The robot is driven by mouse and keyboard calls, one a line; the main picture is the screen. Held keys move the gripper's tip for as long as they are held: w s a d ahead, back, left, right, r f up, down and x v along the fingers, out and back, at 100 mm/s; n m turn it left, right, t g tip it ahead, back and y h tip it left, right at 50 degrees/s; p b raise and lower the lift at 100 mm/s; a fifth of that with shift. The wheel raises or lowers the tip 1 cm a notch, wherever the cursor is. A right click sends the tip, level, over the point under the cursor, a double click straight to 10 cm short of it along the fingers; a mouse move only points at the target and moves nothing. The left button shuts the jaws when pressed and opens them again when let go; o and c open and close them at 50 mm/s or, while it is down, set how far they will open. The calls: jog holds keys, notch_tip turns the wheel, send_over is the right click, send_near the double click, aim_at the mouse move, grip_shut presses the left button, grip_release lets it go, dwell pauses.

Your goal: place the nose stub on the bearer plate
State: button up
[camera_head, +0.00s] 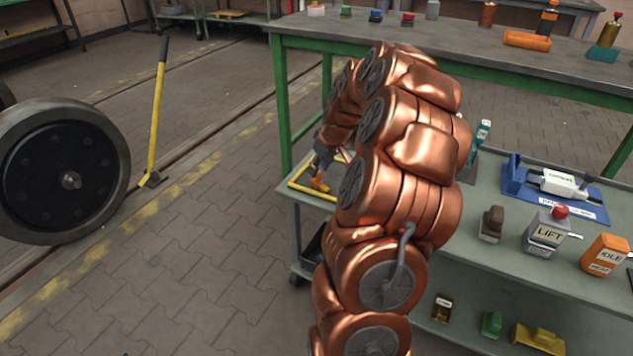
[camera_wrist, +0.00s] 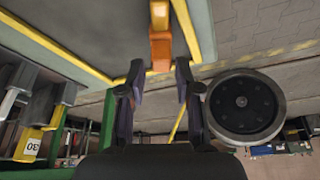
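An orange piece with a paler end (camera_wrist: 160,50) is just ahead of my fingertips in the wrist view; it may be the nose stub, but no label shows. My gripper (camera_wrist: 160,78) is open, with a gap on both sides of the piece. In the head view, the orange piece (camera_head: 319,184) is just below my gripper (camera_head: 321,170), at the yellow-edged area (camera_head: 304,189) on the bench's left corner. I cannot tell whether this area is the bearer plate. My arm hides part of it.
A brown block (camera_head: 491,224), a grey LIFT box (camera_head: 547,232) and an orange IDLE box (camera_head: 604,255) stand on the bench right of my arm. A blue fixture (camera_head: 555,190) lies behind them. A green-legged table (camera_head: 480,70) stands behind. The left floor has a wheel (camera_head: 62,175).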

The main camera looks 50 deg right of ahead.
aim_at(317, 183)
jog(key=b+x, duration=0.1)
jog(key=x, duration=0.4)
jog(key=shift+a+f+b, duration=0.1)
jog(key=shift+f+b, duration=0.05)
jog(key=shift+b, duration=0.15)
grip_shut()
